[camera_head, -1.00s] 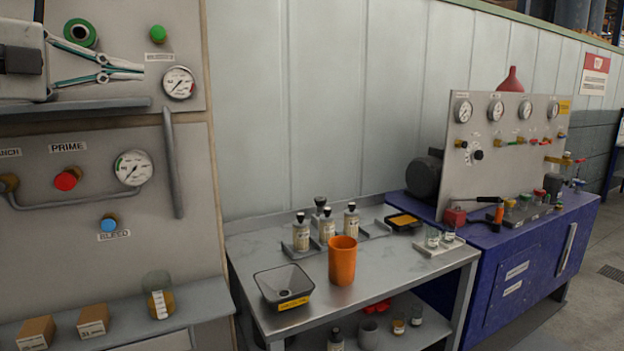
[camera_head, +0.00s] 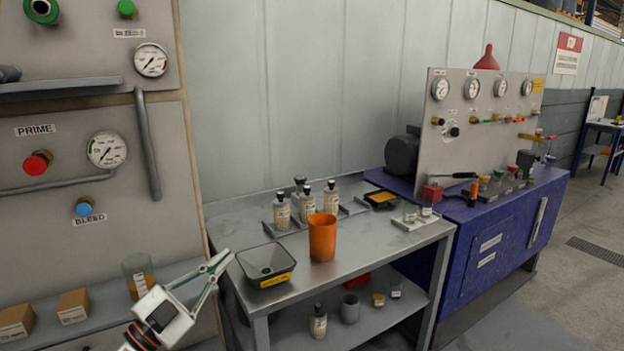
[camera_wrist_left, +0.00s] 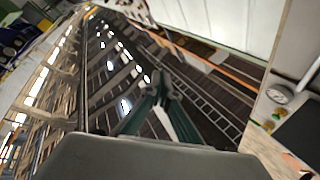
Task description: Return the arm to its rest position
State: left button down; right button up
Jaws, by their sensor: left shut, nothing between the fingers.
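My left gripper (camera_head: 222,262) shows at the lower left of the head view, in front of the ledge under the panel and left of the black tray. Its fingers are together and hold nothing. In the left wrist view its closed fingers (camera_wrist_left: 160,92) point out over empty space with the hall's roof and windows behind them. My right gripper is in neither view.
A grey bench (camera_head: 345,262) carries an orange cup (camera_head: 322,238), a black tray (camera_head: 266,264) and several bottles (camera_head: 307,206). A ledge with boxes (camera_head: 73,306) and a beaker (camera_head: 139,275) is close to my left arm. A blue cabinet (camera_head: 500,245) stands right.

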pick_arm(q)
jog(key=s+a+f+n+g+y, duration=0.1)
jog(key=s+f+n+y, duration=0.3)
jog(key=f, duration=0.7)
jog(key=s+a+f+n+g+y, duration=0.1)
jog(key=s+f+n+y, duration=0.3)
jog(key=f, duration=0.6)
jog(key=s+a+f+n+y, duration=0.1)
jog(key=s+f+n+y, duration=0.15)
jog(key=s+f, duration=0.6)
jog(key=s+f+n+g, duration=0.1)
jog(key=s+f+g, duration=0.3)
jog(key=s+f, duration=0.5)
notch_tip(320, 180, down, 4)
jog(key=shift+d+r+y, duration=0.1)
jog(key=shift+d+y, duration=0.3)
jog(key=shift+y, duration=0.05)
